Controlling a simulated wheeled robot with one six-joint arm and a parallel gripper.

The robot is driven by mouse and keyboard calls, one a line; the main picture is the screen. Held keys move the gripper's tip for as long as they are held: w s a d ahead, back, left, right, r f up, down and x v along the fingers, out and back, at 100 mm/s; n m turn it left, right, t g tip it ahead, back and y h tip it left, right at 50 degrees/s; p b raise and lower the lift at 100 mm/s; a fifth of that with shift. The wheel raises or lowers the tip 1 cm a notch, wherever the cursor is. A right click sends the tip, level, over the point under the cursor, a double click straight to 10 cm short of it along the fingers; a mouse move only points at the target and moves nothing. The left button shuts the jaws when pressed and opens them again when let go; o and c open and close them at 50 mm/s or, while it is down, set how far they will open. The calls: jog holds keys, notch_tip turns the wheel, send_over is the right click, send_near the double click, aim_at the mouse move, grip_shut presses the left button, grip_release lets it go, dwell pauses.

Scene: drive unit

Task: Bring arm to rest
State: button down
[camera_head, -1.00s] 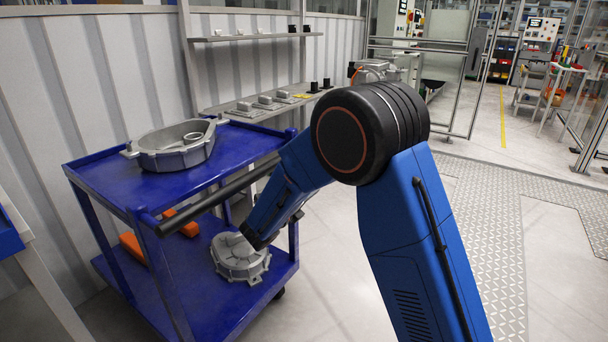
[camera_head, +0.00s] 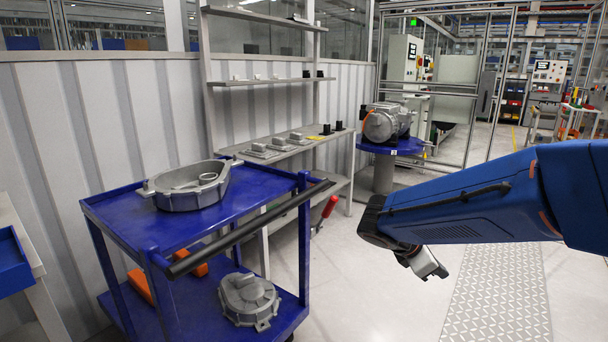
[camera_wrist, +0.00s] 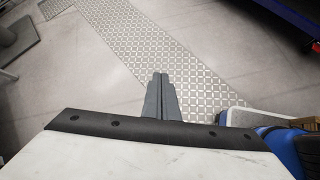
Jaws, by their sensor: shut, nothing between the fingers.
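My blue arm (camera_head: 470,205) reaches in from the right edge in the camera_head view and ends over open floor, right of the blue cart. A grey-white part of its wrist end (camera_head: 428,262) shows below the dark joint; the fingers cannot be made out there. In the camera_wrist view my gripper (camera_wrist: 160,78) has its two dark grey fingers together, shut and empty, pointing over the floor and the patterned metal strip (camera_wrist: 150,40).
A blue cart (camera_head: 262,187) at left bears a grey casing (camera_head: 187,190) on top and another casing (camera_head: 250,300) below, with orange pieces. Its black handle faces the arm. A motor-like unit (camera_head: 388,123) stands on a blue round stand behind. Floor around the wrist end is clear.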

jog(key=s+a+m+t+y, duration=0.1)
jog(key=s+a+m+y, duration=0.3)
jog(key=s+m, duration=1.4)
jog(key=s+f+y, duration=0.1)
jog(key=s+y, duration=0.3)
jog(key=shift+m+t+y, duration=0.3)
jog(key=shift+t+y, duration=0.1)
